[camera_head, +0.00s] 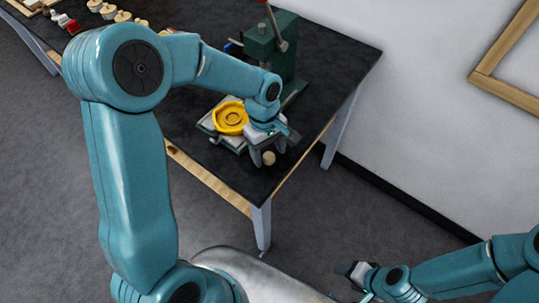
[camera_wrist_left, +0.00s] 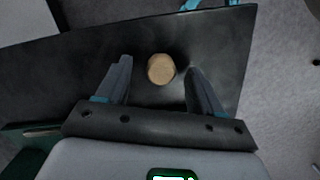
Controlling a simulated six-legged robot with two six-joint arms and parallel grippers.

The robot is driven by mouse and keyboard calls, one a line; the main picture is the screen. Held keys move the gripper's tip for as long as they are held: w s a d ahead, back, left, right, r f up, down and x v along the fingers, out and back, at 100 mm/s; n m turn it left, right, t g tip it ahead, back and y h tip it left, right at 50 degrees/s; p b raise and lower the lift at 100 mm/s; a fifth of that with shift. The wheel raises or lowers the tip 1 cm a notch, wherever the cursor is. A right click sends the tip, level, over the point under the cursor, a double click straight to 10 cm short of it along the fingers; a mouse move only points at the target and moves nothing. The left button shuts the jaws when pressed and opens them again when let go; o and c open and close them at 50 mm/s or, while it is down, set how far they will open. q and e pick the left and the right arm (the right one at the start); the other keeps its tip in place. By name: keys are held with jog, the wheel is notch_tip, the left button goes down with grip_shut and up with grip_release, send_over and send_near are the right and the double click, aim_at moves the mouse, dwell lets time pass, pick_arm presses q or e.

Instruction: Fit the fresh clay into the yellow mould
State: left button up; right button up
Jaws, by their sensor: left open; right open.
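The yellow mould (camera_head: 229,118) is a round dish with a ring pattern, on a green and grey base on the black table. The fresh clay looks to be the small tan lump (camera_head: 269,158) on the table near its front edge, to the right of the mould and below it in the head view. In the left wrist view the clay (camera_wrist_left: 161,69) lies between and slightly beyond the fingertips. My left gripper (camera_head: 268,158) is open above the clay; the wrist view shows its open fingers (camera_wrist_left: 157,75) apart from it. My right gripper (camera_head: 356,271) is at the lower right, away from the table.
A green press (camera_head: 270,45) with a lever stands behind the mould. Several small wooden pieces and a red item (camera_head: 72,26) sit at the table's far left. The table's front edge (camera_head: 205,180) is close to the clay. A wooden frame (camera_head: 505,60) hangs on the wall.

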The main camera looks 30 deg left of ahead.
pick_arm(q)
jog(key=shift+f, duration=0.2)
jog(key=shift+s, duration=0.2)
jog(key=shift+w, duration=0.15)
jog(key=c, duration=1.1)
jog(key=shift+c, duration=0.2)
jog(key=shift+r, duration=0.1)
